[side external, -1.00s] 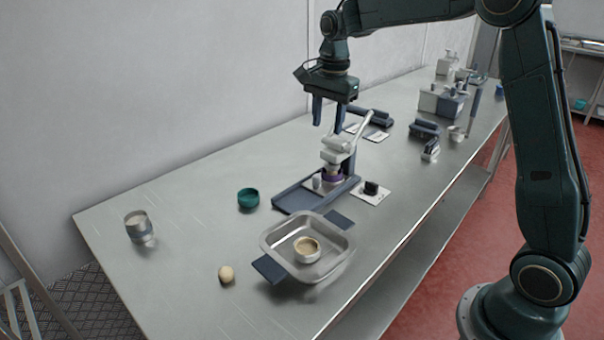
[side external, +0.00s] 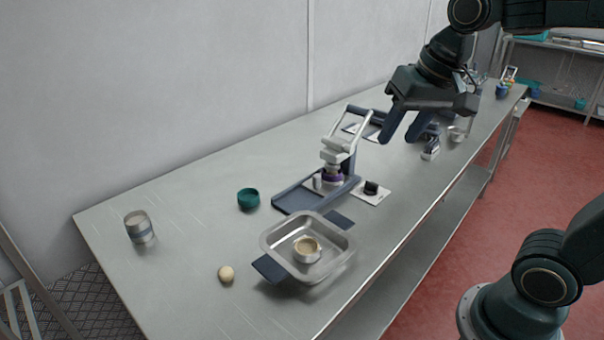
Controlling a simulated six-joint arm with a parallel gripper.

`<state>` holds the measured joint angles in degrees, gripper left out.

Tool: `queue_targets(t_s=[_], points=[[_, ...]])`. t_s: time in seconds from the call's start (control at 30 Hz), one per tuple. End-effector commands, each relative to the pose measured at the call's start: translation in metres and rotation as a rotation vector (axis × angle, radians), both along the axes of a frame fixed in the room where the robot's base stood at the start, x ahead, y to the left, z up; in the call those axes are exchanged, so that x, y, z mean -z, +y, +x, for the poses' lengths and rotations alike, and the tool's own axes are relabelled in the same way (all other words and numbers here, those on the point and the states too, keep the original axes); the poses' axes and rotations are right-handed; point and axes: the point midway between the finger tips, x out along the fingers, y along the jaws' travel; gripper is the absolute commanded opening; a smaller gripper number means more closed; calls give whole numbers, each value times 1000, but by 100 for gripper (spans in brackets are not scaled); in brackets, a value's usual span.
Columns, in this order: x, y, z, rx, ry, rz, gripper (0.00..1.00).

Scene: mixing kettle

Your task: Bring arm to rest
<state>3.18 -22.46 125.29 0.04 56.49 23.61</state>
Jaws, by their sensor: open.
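My gripper (side external: 400,137) hangs above the right-hand part of the steel table (side external: 190,200), tilted, with its dark fingers spread apart and nothing between them. It is apart from the things on the table, to the right of a small press-like device (side external: 338,150) with a pale lever. My dark arm comes in from the upper right. Part of the gear on the table behind the gripper is hidden by it.
A metal tray (side external: 274,240) holds a small cup (side external: 307,249). A teal bowl (side external: 248,199), a metal can (side external: 139,226) and an egg-like object (side external: 226,273) stand left. A small black item (side external: 371,187) lies by the press. The table's front edge borders red floor (side external: 500,230).

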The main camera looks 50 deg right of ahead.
Motion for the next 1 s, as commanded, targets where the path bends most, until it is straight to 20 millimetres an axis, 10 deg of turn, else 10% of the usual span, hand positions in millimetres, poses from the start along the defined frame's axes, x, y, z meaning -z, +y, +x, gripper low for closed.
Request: queue_targets(t_s=[0.4, 1.0], points=[[28, 13, -76, -355, -104, -139, 42], [37, 15, -90, -434, -125, -175, 42]])
